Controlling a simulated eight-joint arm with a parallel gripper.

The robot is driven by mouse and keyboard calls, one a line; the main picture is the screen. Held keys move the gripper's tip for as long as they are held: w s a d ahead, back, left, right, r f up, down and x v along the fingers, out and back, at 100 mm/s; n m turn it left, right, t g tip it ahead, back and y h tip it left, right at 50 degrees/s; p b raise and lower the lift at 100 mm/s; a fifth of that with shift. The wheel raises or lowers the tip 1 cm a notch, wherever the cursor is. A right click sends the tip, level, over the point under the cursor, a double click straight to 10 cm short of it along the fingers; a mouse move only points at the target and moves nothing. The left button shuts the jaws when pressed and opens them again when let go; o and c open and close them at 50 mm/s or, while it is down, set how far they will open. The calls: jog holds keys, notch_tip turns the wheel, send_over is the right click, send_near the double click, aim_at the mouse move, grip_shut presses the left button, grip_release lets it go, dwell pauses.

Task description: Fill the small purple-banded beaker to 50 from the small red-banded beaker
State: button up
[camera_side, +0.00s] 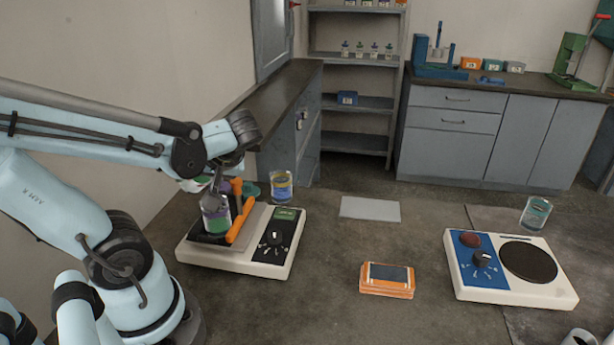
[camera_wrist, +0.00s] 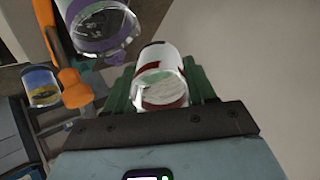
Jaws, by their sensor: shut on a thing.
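My gripper (camera_wrist: 161,84) has green fingers and is shut on the small red-banded beaker (camera_wrist: 163,68), one finger on each side. Pale contents show inside that beaker. The small purple-banded beaker (camera_wrist: 100,30) is ahead and to the left in the wrist view, close to the held beaker but apart in the picture; its upper part is cut off by the frame. In the side view my gripper is over the left machine, where arm and beakers overlap, so I cannot clearly separate the two beakers or read a fill level.
A white machine (camera_side: 215,259) with a dial carries an orange clamp handle (camera_side: 240,212) beside the beakers. A blue-and-yellow beaker (camera_side: 281,188) stands behind it. An orange device (camera_side: 387,282), a grey pad (camera_side: 370,209), a blue-panelled plate unit (camera_side: 515,290) and a clear beaker (camera_side: 535,213) are to the right.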

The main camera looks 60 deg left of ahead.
aim_at(191, 183)
jog(key=shift+w+d+r+g+y+p, duration=0.15)
jog(key=shift+r+g+y, duration=0.1)
jog(key=shift+y, duration=0.45)
jog(key=shift+s+r+g+y+p, duration=0.15)
jog(key=shift+r+g+y, duration=0.1)
jog(key=shift+y, duration=0.45)
dwell(3.8)
jog(key=shift+f+t+h, duration=0.25)
jog(key=shift+t+h, duration=0.05)
jog(key=shift+h, duration=0.5)
jog(key=shift+f+h, duration=0.2)
jog(key=shift+h, duration=0.3)
jog(key=shift+a+f+h, duration=0.1)
jog(key=shift+a+h, duration=0.1)
jog(key=shift+h, duration=0.1)
